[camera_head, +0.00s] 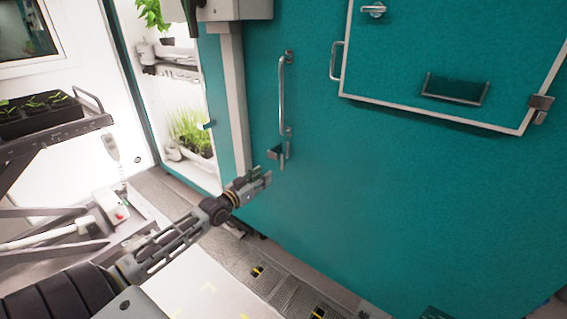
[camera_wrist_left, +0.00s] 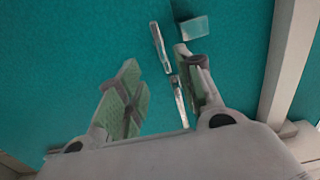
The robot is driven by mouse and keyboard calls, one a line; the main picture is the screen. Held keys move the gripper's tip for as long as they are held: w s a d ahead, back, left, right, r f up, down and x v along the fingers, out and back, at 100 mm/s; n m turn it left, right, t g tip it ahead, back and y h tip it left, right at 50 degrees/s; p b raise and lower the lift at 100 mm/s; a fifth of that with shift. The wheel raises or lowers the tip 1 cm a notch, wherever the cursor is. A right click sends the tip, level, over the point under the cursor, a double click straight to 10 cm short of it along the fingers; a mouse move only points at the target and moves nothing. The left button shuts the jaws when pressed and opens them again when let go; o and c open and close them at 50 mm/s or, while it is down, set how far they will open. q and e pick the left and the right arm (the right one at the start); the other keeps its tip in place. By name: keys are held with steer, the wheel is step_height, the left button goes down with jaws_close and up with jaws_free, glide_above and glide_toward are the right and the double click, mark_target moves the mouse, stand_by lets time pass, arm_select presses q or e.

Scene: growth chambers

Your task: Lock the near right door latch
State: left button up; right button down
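The near door is a large teal panel (camera_head: 370,190) with a long vertical silver handle (camera_head: 282,95). A small metal latch (camera_head: 278,153) sits just below the handle, close to the door's left edge, with a short lever hanging down. In the left wrist view, the latch's metal lever (camera_wrist_left: 160,45) shows ahead of the fingers, near the right finger. My left gripper (camera_head: 266,177) is just below and left of the latch. Its fingers (camera_wrist_left: 163,75) are apart and nothing is held between them. I cannot tell whether a finger touches the latch. My right gripper is out of view.
An open chamber with plants (camera_head: 190,130) stands left of the door, behind a pale post (camera_head: 233,95). A cart with a seedling tray (camera_head: 45,115) is at the far left. A framed hatch (camera_head: 430,45) is at upper right. The door's lower surface is clear.

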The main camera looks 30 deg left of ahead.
mark_target(282, 162)
arm_select(q)
steer(key=shift+w, duration=0.15)
